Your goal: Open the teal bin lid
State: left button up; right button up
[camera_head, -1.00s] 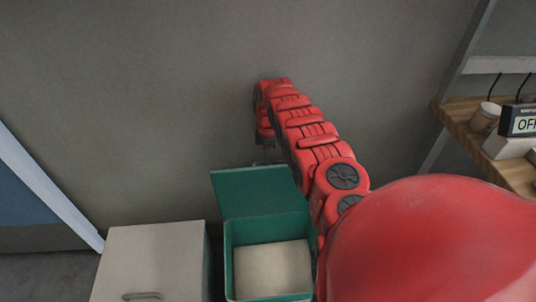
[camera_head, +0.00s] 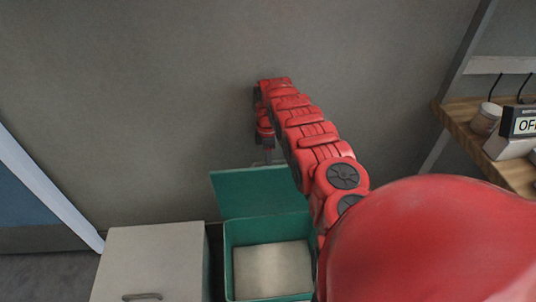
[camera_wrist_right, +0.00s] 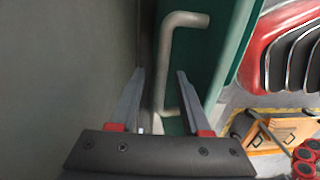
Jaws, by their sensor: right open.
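The teal bin (camera_head: 229,262) stands at the bottom centre of the head view with its inside showing. Its teal lid (camera_head: 250,192) is raised and leans back toward the wall. My right gripper (camera_head: 267,155) is at the far side of the lid, partly hidden by it. In the right wrist view, my right gripper (camera_wrist_right: 159,80) is open, and a grey bar handle (camera_wrist_right: 166,55) on the teal lid (camera_wrist_right: 207,55) lies between and beyond its fingers. I cannot tell whether they touch it. My left gripper is not in view.
A pale cabinet (camera_head: 155,255) with a handle stands left of the bin. The grey wall (camera_head: 150,100) is close behind the lid. A wooden shelf (camera_head: 463,112) with a cup (camera_head: 487,118) and a sign (camera_head: 521,122) is at the right.

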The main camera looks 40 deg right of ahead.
notch_tip(320, 180, up, 12)
jog(key=shift+w+d+f, duration=0.2)
jog(key=shift+w+d, duration=0.05)
jog(key=shift+w, duration=0.1)
dwell(0.5)
